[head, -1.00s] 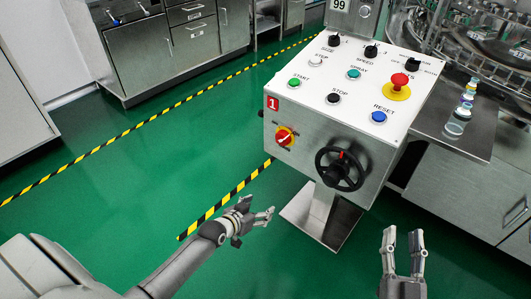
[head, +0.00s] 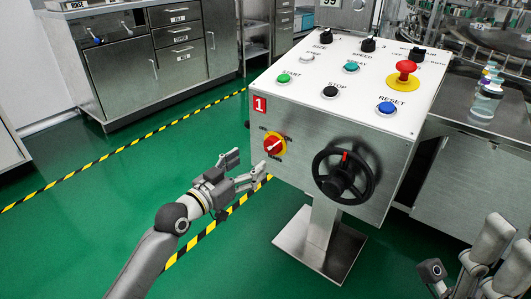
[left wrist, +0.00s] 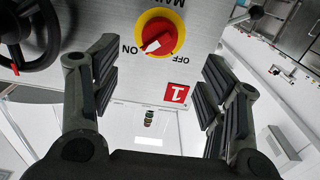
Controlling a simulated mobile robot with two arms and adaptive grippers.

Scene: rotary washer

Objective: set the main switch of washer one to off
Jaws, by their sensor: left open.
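The main switch (head: 274,145) of washer one is a red knob on a yellow disc on the front face of the control box, under a red label "1" (head: 260,103). In the left wrist view the switch (left wrist: 158,35) appears upside down, its white mark towards "ON". My left gripper (head: 246,167) is open and empty, just left of and below the switch, not touching it. In the left wrist view its fingers stand apart on either side, with the switch beyond them. My right gripper (head: 508,232) is at the lower right, partly cut off, its fingers apart and empty.
A black handwheel (head: 343,177) sticks out right of the switch. The sloped white panel (head: 315,78) above carries several buttons and a red emergency stop (head: 404,70). Steel cabinets (head: 150,55) stand behind left. The green floor (head: 100,220) left of the box is clear.

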